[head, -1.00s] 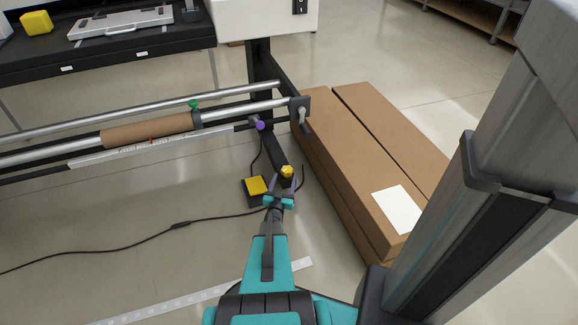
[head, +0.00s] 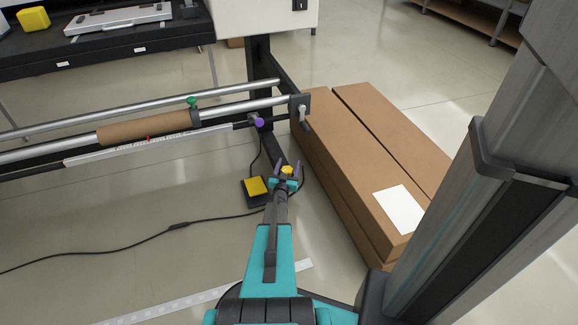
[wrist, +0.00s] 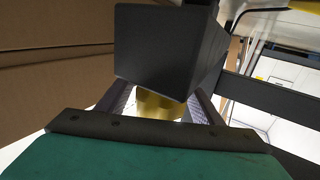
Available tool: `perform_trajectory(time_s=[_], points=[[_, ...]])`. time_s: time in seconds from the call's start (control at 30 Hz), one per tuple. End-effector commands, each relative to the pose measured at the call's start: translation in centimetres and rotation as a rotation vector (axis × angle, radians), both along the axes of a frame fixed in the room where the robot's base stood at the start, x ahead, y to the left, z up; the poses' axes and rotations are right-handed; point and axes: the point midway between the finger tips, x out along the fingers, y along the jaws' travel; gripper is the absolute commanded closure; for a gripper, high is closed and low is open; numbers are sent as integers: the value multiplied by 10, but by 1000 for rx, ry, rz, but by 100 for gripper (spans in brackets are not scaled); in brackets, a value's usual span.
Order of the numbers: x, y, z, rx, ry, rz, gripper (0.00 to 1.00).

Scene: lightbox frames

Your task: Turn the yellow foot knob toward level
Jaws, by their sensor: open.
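The yellow foot knob (head: 287,170) sits at the near end of the dark foot beam of the frame. My gripper (head: 283,172) is open, with its purple fingers on either side of the knob in the head view. In the wrist view the knob (wrist: 160,105) shows between the two dark fingers, below the dark end block of the foot (wrist: 168,50). I see a gap on the finger sides, but contact is hard to tell. The knob's lower part is hidden by my gripper's body.
A black pedal with a yellow top (head: 256,187) lies on the floor just left of the gripper, with a cable (head: 135,242) running left. Long cardboard boxes (head: 345,160) stand close on the right. A purple knob (head: 258,122) and roller bars lie above left.

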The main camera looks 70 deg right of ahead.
Motion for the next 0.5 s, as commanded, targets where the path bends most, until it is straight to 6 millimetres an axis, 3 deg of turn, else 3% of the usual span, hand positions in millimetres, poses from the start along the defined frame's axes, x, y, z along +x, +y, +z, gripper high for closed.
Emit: perform_trajectory(time_s=[0.17, 0.4, 0.5], points=[[0, 0, 0, 0, 0, 0, 40], [0, 0, 0, 0, 0, 0, 79], [0, 1, 0, 0, 0, 1, 81]])
